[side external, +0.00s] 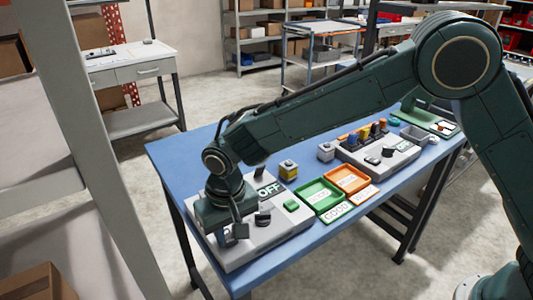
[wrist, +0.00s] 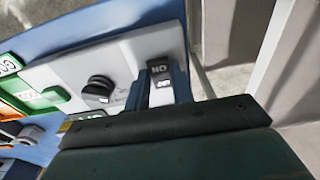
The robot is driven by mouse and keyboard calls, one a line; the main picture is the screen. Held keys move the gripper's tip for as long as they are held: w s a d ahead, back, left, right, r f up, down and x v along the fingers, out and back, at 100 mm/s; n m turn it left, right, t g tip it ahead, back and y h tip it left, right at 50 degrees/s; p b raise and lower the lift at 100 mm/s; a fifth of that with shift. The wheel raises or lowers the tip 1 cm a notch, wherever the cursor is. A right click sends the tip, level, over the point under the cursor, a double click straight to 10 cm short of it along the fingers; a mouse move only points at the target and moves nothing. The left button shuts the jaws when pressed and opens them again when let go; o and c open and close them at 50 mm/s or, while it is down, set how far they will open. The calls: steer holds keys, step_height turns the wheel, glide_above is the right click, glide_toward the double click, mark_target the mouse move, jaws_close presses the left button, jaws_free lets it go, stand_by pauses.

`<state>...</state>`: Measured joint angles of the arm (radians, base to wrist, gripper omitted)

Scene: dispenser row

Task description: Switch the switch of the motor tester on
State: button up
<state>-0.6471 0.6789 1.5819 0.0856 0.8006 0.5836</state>
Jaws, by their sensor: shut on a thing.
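My gripper (side external: 231,236) is down at the tester's left end. In the wrist view its two fingers (wrist: 163,90) sit either side of the switch, shut on it. The fingers partly hide the switch.
A green tray (side external: 320,195) and an orange tray (side external: 348,179) lie right of the tester. Another grey device (side external: 376,158) with coloured parts is farther right. A rack post stands at the left.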

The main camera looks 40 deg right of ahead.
mark_target(233, 243)
steer(key=o, duration=1)
steer(key=shift+r, duration=0.1)
steer(key=r, duration=0.4)
steer(key=s+r, duration=0.1)
steer(key=r, duration=0.8)
steer(key=shift+s+r, duration=0.15)
steer(key=shift+r, duration=0.2)
